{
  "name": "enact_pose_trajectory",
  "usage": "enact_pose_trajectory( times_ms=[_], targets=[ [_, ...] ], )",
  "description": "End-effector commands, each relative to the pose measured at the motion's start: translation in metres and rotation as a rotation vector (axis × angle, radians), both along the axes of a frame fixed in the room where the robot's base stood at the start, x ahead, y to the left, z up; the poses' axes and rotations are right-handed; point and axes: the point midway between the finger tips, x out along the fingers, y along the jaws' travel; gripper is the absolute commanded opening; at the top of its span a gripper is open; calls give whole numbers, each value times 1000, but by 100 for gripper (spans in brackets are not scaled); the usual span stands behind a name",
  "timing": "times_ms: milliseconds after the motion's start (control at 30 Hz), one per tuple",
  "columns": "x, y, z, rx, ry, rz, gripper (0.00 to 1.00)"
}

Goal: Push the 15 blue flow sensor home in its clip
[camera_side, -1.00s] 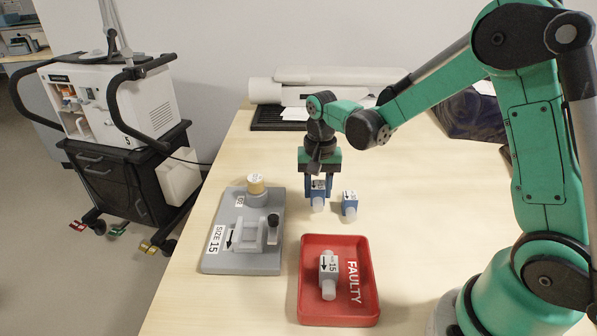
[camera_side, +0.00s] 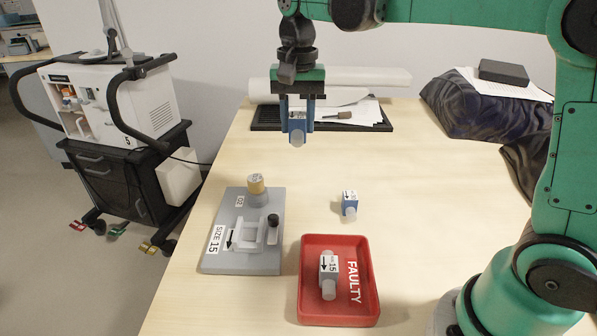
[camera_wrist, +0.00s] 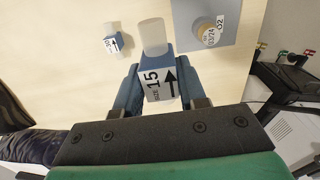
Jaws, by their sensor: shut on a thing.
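My gripper (camera_side: 297,119) is shut on a blue flow sensor (camera_side: 297,124) and holds it well above the table. In the wrist view the held sensor (camera_wrist: 157,78) shows a white label reading SIZE 15 with a black arrow, and a clear tube end; the gripper's jaws (camera_wrist: 155,95) grip its sides. The clip (camera_side: 248,236) is a pale open cradle on a grey base plate (camera_side: 215,262) marked SIZE 15 with a black arrow. The clip is empty. It lies lower and to the left of my gripper in the side view.
A second blue sensor (camera_side: 349,202) stands on the table, also in the wrist view (camera_wrist: 114,42). A red FAULTY tray (camera_side: 366,309) holds a grey-white sensor (camera_side: 328,268) labelled 15. A tan-capped post (camera_side: 256,185) and a dark knob (camera_side: 273,220) rise from the plate.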

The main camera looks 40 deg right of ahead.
Motion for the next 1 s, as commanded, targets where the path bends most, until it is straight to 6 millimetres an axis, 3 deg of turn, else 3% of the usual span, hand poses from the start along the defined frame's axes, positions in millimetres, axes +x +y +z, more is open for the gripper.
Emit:
enact_pose_trajectory(
  times_ms=[33,200,367,1000],
  targets=[
    [4,20,-10,0,0,12,0],
    [7,76,-42,0,0,12,0],
    [3,107,-59,0,0,7,0],
    [2,113,-109,0,0,3,0]
  ],
)
